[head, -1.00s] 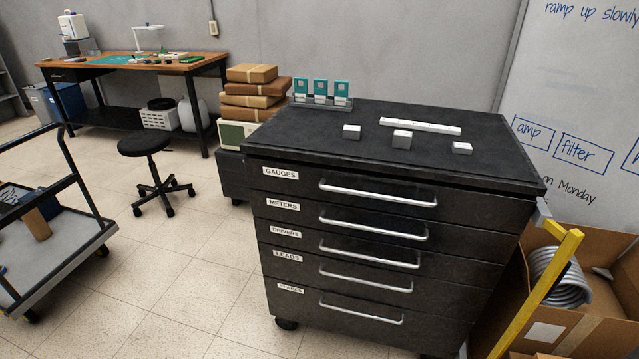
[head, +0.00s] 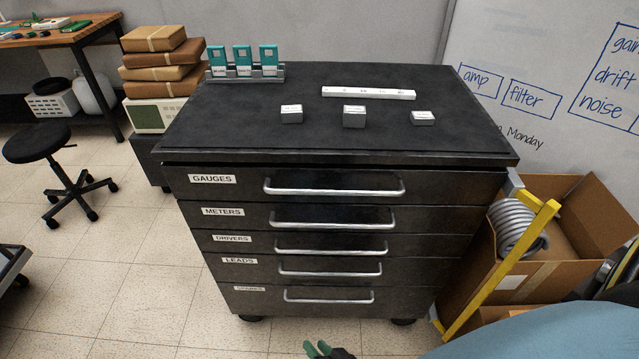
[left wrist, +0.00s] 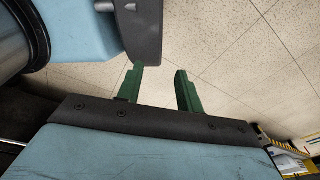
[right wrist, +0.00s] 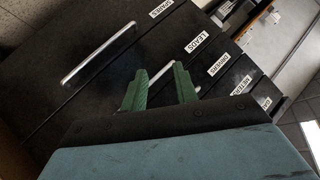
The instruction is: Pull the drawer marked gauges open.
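The black drawer cabinet (head: 470,150) stands in front of me. The drawer marked gauges (head: 440,185) is its top one and looks shut. Its silver bar handle (head: 333,190) runs across the front. My right gripper (head: 322,350) shows at the bottom edge of the head view, low and apart from the handle. In the right wrist view its green fingers (right wrist: 160,82) are spread and empty, facing the lower drawers, with the leads handle visible beyond them. My left gripper (left wrist: 158,85) is open and empty over the floor in the left wrist view; the head view does not show it.
Below are the meters, drivers, leads and spares drawers, with similar handles. Small blocks, a white strip (head: 368,93) and a card holder (head: 245,73) sit on top. A cardboard box (head: 560,240) and yellow frame (head: 500,280) stand close at right. A stool (head: 38,143) is left.

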